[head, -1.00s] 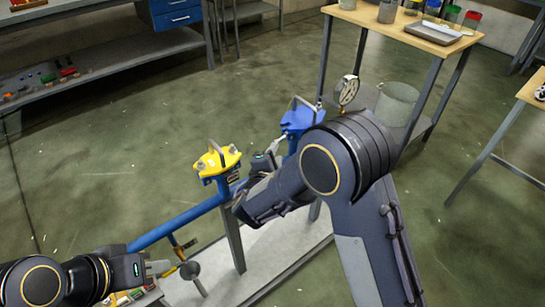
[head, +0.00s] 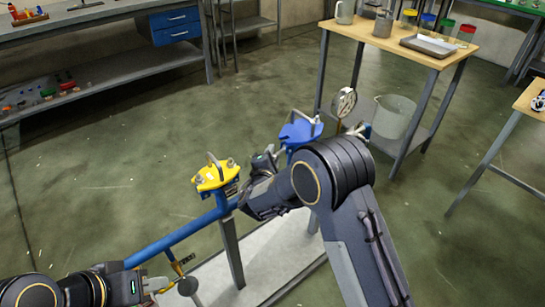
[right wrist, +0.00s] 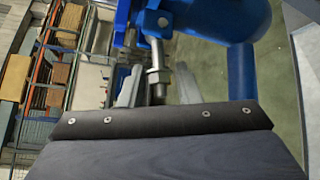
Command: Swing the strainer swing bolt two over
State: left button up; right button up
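A blue strainer with a blue cover (head: 300,131) stands on the pipe rig in the head view, partly hidden by my right arm. In the right wrist view a steel swing bolt (right wrist: 158,82) with a nut hangs from a blue lug beside the strainer's blue body (right wrist: 215,18). My right gripper (right wrist: 158,92) has its grey fingers apart, one on each side of the bolt, with gaps visible. In the head view its fingers are mostly hidden near the blue strainer. My left gripper (head: 154,285) is low at the left near the pipe; its finger gap is unclear.
A yellow cover (head: 214,178) with a handle sits on the same blue pipe (head: 170,238), left of my right forearm. A round gauge (head: 344,102) stands behind the blue cover. Open floor lies left of the rig.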

grip_shut()
jog(key=shift+r+m+g+b, duration=0.35)
jog(key=shift+m+g+b, duration=0.15)
jog(key=shift+g+b, duration=0.1)
jog(key=shift+r+m+g+y, duration=0.35)
jog(key=shift+m+g+y, duration=0.05)
jog(key=shift+y, duration=0.1)
jog(key=shift+r+m+g+y, duration=0.3)
jog(key=shift+r+g, duration=0.05)
jog(key=shift+g, duration=0.25)
jog(key=shift+w+d+r+m+g+y, duration=0.2)
jog(key=shift+r+m+g+y, duration=0.2)
jog(key=shift+r+g+y, duration=0.15)
